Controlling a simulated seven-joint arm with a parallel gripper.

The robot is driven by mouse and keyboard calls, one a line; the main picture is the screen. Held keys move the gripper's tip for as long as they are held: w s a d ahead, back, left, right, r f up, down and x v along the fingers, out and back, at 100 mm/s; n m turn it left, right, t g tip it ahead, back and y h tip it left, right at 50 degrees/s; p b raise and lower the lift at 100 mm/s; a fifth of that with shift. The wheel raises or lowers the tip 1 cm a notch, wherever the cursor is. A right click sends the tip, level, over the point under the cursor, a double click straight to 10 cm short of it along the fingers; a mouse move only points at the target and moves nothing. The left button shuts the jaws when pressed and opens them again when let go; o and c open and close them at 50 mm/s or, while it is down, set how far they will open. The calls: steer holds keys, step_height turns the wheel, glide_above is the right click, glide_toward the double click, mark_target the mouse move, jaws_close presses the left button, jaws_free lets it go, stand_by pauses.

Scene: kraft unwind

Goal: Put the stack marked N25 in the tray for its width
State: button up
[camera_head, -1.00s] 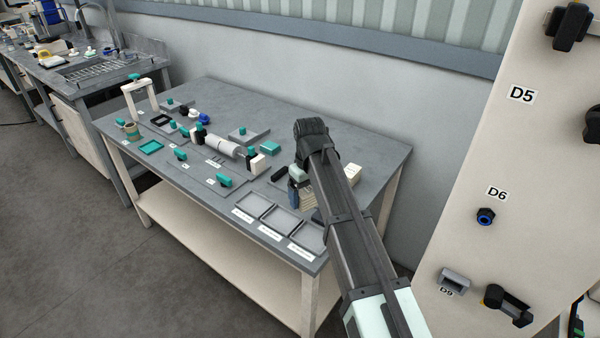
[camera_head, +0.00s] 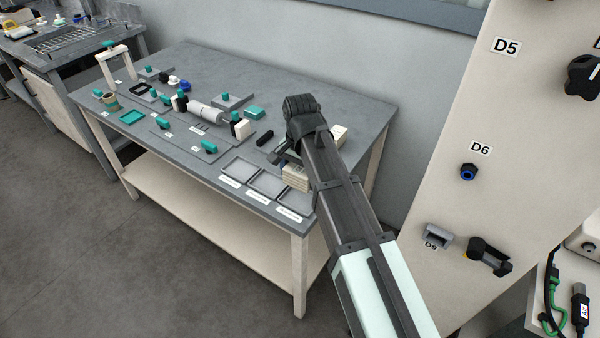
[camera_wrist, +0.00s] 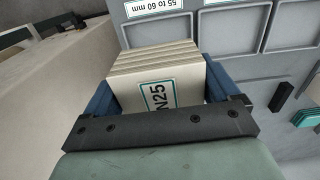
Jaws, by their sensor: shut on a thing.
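The cream stack marked N25 (camera_wrist: 158,78) is in the wrist view, between the two blue fingers of my gripper (camera_wrist: 160,92). My gripper is shut on it, with the label facing the camera. In the head view the stack (camera_head: 296,178) shows beside my arm, at the back edge of the right-hand tray (camera_head: 291,204). I cannot tell how high it is above the table. In the wrist view, that tray (camera_wrist: 127,33) is beyond the stack and its label reads 55 to 60 mm. The middle tray (camera_head: 266,186) and left tray (camera_head: 240,170) look empty; their labels are too small to read.
A black bar (camera_head: 265,138) and a teal block (camera_head: 254,113) lie behind the trays. A roller fixture (camera_head: 206,113) stands to the left. A tall panel (camera_head: 455,110) rises on the right.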

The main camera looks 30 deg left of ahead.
steer(key=shift+f, duration=0.1)
steer(key=shift+f, duration=2.4)
steer(key=shift+f, duration=1.1)
stand_by(0.8)
steer(key=o, duration=0.9)
steer(key=shift+r, duration=4)
